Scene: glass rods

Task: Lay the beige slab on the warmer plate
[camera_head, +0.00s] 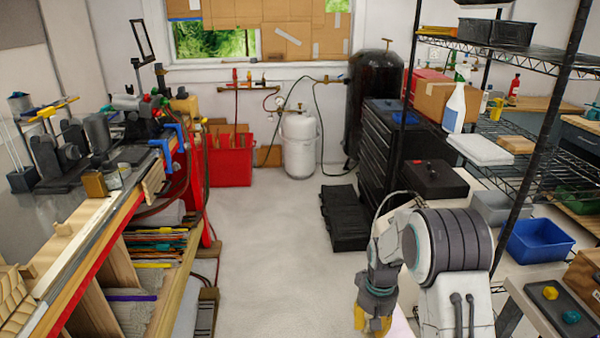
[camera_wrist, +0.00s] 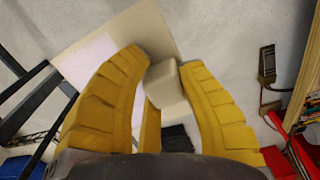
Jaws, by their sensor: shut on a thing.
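My gripper (camera_head: 374,324) is low in the head view, right of centre, with its yellow fingers partly cut off by the bottom edge. In the wrist view my gripper (camera_wrist: 163,62) is shut on the beige slab (camera_wrist: 166,84), a pale block between the fingertips. The slab cannot be made out in the head view. A dark flat plate (camera_head: 545,311) at the lower right bears a yellow and a teal piece. It may be the warmer plate, but I cannot tell for sure. My gripper is left of it and apart from it.
A pale flat panel (camera_wrist: 88,62) lies behind the fingers in the wrist view. A blue bin (camera_head: 540,241), a grey bin (camera_head: 493,207) and a wooden box (camera_head: 584,272) stand near the dark plate. A black shelf post (camera_head: 527,160) rises right of my arm. The middle floor is clear.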

